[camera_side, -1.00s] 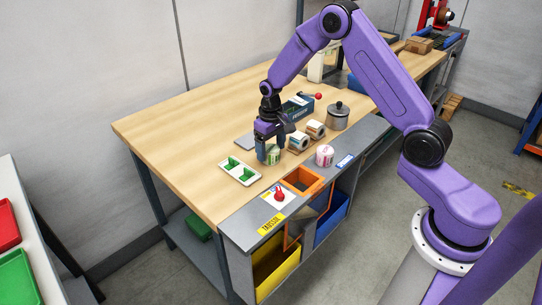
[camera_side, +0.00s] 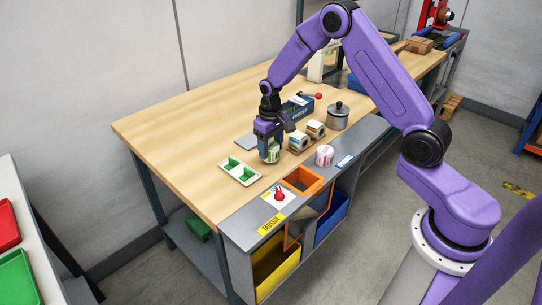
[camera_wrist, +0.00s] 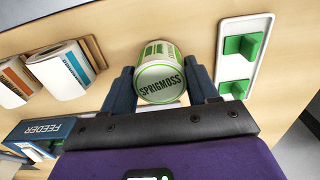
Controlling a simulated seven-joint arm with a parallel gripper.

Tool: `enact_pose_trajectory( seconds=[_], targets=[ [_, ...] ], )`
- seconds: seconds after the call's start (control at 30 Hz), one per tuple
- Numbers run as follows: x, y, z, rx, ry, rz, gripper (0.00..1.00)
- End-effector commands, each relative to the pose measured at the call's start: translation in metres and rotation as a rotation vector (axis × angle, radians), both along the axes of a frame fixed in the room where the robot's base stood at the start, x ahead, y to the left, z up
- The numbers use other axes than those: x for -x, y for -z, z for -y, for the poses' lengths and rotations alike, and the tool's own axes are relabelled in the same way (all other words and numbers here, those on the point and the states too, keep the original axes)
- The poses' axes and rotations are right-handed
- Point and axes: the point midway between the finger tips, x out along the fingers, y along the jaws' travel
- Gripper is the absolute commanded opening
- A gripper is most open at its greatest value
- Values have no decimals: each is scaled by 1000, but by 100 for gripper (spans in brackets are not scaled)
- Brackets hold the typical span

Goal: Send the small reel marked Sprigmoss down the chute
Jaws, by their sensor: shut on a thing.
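The small white reel with green print marked SPRIGMOSS (camera_wrist: 160,78) sits between the two fingers of my gripper (camera_wrist: 163,88), label facing the wrist camera. In the side view, my gripper (camera_side: 269,150) is shut on the reel (camera_side: 271,156), just above or at the wooden bench top; I cannot tell whether it touches the wood. The orange-framed chute opening (camera_side: 303,181) lies in the grey ledge, in front and to the right of my gripper. A red knob (camera_side: 279,195) stands on a white plate left of the opening.
A white tray with green holders (camera_side: 239,172) lies left of my gripper. Two reels on wooden stands (camera_side: 299,141), a pink-and-white reel (camera_side: 324,155), a metal pot (camera_side: 338,117) and a blue feeder box (camera_side: 297,107) stand right. Yellow (camera_side: 276,267) and blue (camera_side: 332,216) bins sit below.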

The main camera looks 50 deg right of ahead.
Motion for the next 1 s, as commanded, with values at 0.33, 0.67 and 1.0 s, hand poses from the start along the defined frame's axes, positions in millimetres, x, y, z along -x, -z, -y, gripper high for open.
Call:
enact_pose_trajectory(
  seconds=[0.33, 0.67, 1.0],
  targets=[
    [0, -22, 0, 0, 0, 1, 44],
    [0, -41, 0, 0, 0, 0, 44],
    [0, -49, 0, 0, 0, -1, 44]
  ],
)
